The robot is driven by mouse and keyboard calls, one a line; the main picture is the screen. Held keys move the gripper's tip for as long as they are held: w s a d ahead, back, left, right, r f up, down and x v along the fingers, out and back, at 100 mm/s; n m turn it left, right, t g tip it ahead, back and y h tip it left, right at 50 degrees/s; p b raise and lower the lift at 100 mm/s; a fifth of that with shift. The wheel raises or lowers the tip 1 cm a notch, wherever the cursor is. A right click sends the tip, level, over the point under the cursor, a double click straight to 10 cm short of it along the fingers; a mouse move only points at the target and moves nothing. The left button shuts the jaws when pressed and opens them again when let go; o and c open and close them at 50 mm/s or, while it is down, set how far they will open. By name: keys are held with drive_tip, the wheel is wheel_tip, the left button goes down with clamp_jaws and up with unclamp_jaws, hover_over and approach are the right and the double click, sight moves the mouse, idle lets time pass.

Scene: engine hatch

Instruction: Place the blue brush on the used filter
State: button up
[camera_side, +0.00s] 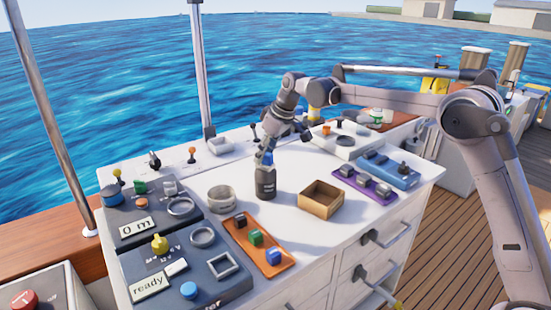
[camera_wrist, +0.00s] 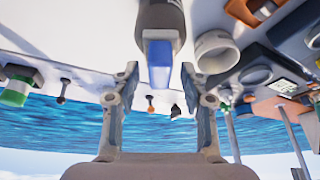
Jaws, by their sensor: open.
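A blue upright piece (camera_side: 267,158), which may be the blue brush, stands at the top of a dark jar (camera_side: 266,184) on the white counter. In the wrist view the blue piece (camera_wrist: 159,62) shows between and beyond my fingertips, with the dark jar (camera_wrist: 160,15) behind it. My gripper (camera_side: 265,150) is open and tilted down over the jar, and its fingers appear apart from the blue piece. A pale round cup-like piece (camera_side: 221,203), possibly the used filter, sits left of the jar; it also shows in the wrist view (camera_wrist: 215,50). I cannot tell for sure which thing is the used filter.
An open brown box (camera_side: 309,207) stands right of the jar. An orange tray (camera_side: 246,230) with small coloured blocks lies in front. A purple tray (camera_side: 348,186) and a blue block (camera_side: 393,172) are at right. Dark panels (camera_side: 150,235) with knobs fill the left.

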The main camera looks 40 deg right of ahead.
drive_tip(key=v, duration=1.1)
drive_tip(key=s+r+m, duration=0.1)
drive_tip(key=s, duration=0.8)
drive_tip(key=s+f+m+t, duration=0.1)
drive_tip(key=s+f, duration=0.3)
drive_tip(key=s, duration=0.3)
drive_tip(key=s+d+f+m+t+h, duration=0.1)
drive_tip(key=s+f, duration=0.4)
drive_tip(key=s, duration=0.3)
drive_tip(key=s+f+m+t, duration=0.1)
drive_tip(key=s+f, duration=0.3)
drive_tip(key=s, duration=0.3)
drive_tip(key=shift+s+d+f+m+h, duration=0.2)
drive_tip(key=shift+s+m+h, duration=0.1)
drive_tip(key=shift+s+h, duration=0.1)
